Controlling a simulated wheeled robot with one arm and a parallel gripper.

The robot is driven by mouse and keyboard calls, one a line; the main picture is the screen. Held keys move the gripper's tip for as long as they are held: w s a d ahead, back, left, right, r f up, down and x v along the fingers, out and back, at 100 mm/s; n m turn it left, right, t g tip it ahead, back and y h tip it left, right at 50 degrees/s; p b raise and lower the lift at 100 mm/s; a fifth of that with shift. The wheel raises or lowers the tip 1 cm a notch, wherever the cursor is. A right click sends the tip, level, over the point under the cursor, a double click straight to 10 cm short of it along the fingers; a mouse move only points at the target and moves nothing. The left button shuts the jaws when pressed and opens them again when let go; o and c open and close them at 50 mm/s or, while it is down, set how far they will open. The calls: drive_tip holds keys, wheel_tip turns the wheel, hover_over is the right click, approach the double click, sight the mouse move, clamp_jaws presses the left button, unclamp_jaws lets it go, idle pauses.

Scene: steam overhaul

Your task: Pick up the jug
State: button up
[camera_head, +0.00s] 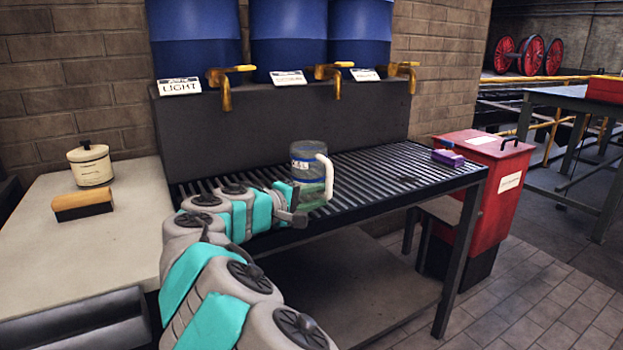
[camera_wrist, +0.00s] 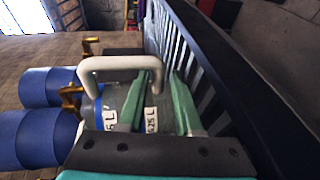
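The jug (camera_head: 308,152) is a clear upright vessel with a blue label band, a white handle and a green tint low down. It stands on the slatted black rack (camera_head: 400,172). My gripper (camera_head: 297,208) is low at its near left side. In the wrist view the jug (camera_wrist: 108,110) lies directly ahead, its handle arching up. The two teal fingers of my gripper (camera_wrist: 158,74) are apart, with part of the jug and one handle leg showing between them. Whether either finger touches the jug cannot be told.
Brass taps (camera_head: 328,78) under blue drums (camera_head: 288,35) hang behind the rack. A purple block (camera_head: 448,158) lies at its right end, beside a red bin (camera_head: 486,185). A cream pot (camera_head: 91,166) and a brush (camera_head: 83,204) occupy the left counter.

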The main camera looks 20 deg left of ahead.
clamp_jaws()
idle(1.4)
